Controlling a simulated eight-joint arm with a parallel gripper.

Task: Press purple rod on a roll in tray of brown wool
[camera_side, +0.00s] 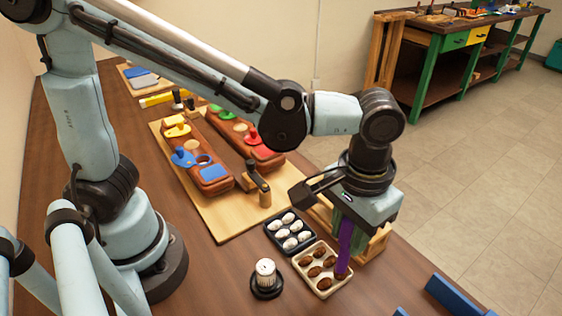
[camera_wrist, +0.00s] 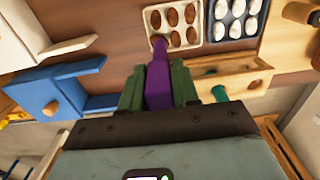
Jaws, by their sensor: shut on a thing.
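My gripper (camera_wrist: 158,86) is shut on the purple rod (camera_wrist: 158,82), one green finger on each side of it. In the side view the purple rod (camera_side: 344,247) points down from my gripper. Its lower end is at the front right part of the cream tray (camera_side: 301,279), which holds several brown wool rolls (camera_side: 316,271). In the wrist view the rod's tip overlaps the near left brown roll (camera_wrist: 157,40) of the cream tray (camera_wrist: 148,32). I cannot tell how firmly the tip touches the roll.
A dark tray of white rolls (camera_side: 290,232) stands next to the cream tray. A white knurled knob on a black base (camera_side: 265,277) stands to the left. A wooden box (camera_wrist: 236,74) is close beside my gripper. A wooden board with red-brown blocks (camera_side: 215,175) lies behind. Blue parts (camera_side: 455,296) are at right.

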